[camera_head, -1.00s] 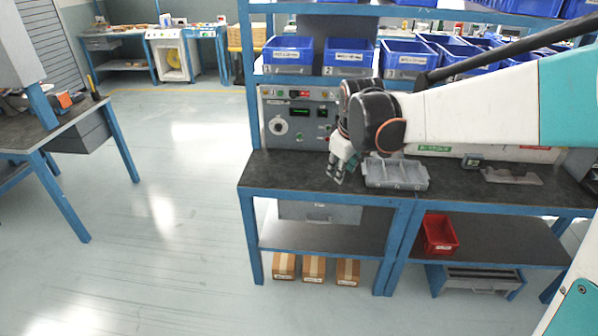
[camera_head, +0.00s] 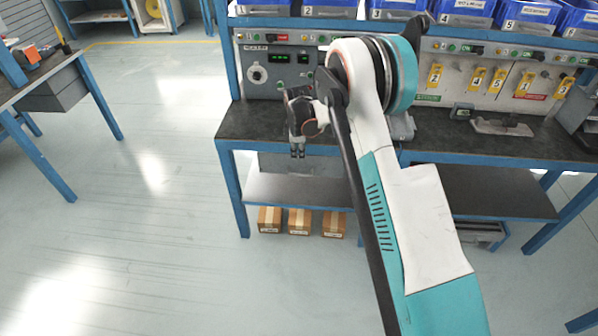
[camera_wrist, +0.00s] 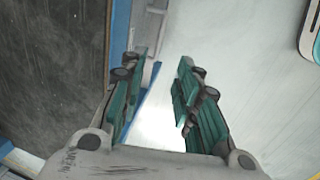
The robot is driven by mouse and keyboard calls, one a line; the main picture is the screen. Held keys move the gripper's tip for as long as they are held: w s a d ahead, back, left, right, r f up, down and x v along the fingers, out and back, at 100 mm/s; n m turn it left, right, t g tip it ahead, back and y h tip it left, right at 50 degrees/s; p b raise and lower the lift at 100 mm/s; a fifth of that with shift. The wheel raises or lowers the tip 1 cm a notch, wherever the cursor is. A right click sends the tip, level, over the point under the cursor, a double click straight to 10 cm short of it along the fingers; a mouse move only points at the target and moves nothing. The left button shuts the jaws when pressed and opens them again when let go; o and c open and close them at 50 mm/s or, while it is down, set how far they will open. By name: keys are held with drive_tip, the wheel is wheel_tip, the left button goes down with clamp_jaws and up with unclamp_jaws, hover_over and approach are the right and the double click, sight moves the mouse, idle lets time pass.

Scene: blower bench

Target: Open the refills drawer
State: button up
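A grey drawer (camera_head: 273,163) hangs under the left part of the bench top in the head view. It looks shut; any label on it is unreadable, so I cannot tell that it is the refills drawer. My gripper (camera_head: 298,155) points down at the bench's front edge, in front of the drawer's upper part, and hides some of it. In the wrist view my gripper (camera_wrist: 160,80) has its two green-padded fingers apart with nothing between them. I cannot tell whether it touches the drawer; no handle is visible.
The dark bench top (camera_head: 250,120) lies behind my gripper, with a control panel (camera_head: 275,72) at its back. Cardboard boxes (camera_head: 299,221) stand on the floor under the lower shelf (camera_head: 260,190). Open floor (camera_head: 150,220) lies to the left.

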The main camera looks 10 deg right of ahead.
sight(299, 175)
drive_tip(key=w+f+b, duration=0.1)
drive_tip(key=f, duration=0.3)
drive_tip(key=f+b, duration=0.2)
drive_tip(key=f, duration=0.3)
drive_tip(key=w+f+b, duration=0.1)
drive_tip(key=f+b, duration=0.1)
drive_tip(key=f, duration=0.3)
drive_tip(key=shift+w+d, duration=0.35)
drive_tip(key=shift+d, duration=0.05)
clamp_jaws()
